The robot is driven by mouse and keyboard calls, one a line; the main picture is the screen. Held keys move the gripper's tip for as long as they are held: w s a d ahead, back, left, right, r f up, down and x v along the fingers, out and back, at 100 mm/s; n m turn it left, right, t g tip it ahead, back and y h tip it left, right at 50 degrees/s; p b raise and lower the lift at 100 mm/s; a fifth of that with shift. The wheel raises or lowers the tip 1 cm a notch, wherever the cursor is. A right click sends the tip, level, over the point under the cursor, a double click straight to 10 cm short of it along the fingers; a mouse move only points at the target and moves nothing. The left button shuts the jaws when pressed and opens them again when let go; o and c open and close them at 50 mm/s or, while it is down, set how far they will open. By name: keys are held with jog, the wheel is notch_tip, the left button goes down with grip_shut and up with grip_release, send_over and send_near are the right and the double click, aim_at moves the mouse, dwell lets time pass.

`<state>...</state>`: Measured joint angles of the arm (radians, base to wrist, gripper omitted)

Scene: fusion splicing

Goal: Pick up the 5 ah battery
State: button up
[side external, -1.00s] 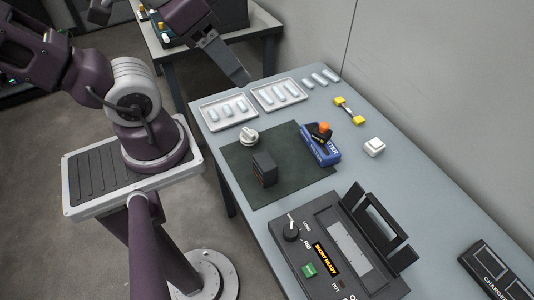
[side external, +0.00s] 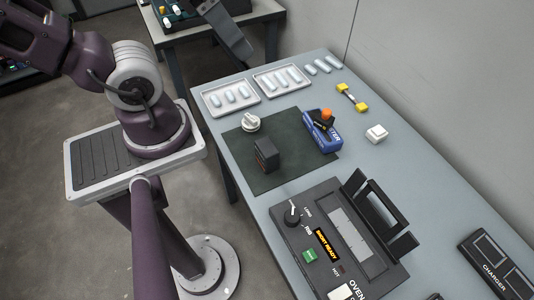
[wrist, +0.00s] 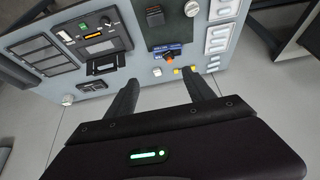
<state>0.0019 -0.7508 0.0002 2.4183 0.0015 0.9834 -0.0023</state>
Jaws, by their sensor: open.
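A dark upright block (side external: 266,155) stands on the dark green mat (side external: 240,177); it looks like the battery, but I cannot read any 5 Ah label. It also shows at the top of the wrist view (wrist: 155,15). My gripper (wrist: 161,82) is open and empty, its two dark fingers spread apart in the wrist view. In the side view only part of my gripper (side external: 230,32) shows at the top, above and beyond the far end of the table, well away from the block. Nothing is between the fingers.
A white dial (side external: 251,123) and a blue holder (side external: 321,132) with an orange-topped item are near the block. Two white trays (side external: 258,99) lie behind. A yellow-ended piece (side external: 352,97) and white box (side external: 376,133) are right. The oven unit (side external: 330,245) and charger (side external: 492,262) are in front.

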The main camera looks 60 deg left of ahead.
aim_at(273, 164)
jog(key=w+a+r+n+g+h, duration=0.1)
jog(key=w+a+n+g+h, duration=0.15)
jog(key=n+h, duration=0.55)
jog(key=w+a+r+n+g+h, duration=0.1)
jog(key=w+r+n+g+h, duration=0.25)
jog(key=n, duration=0.65)
jog(key=shift+t+h, duration=0.3)
jog(key=shift+h, duration=0.65)
jog(key=f, duration=3.7)
jog(key=shift+w+a+f, duration=0.1)
jog(key=shift+w+f, duration=0.1)
jog(key=shift+w, duration=0.05)
jog(key=x, duration=0.6)
jog(key=shift+w, duration=0.1)
jog(key=shift+d+f, duration=0.15)
jog(key=shift+d, duration=0.45)
grip_shut()
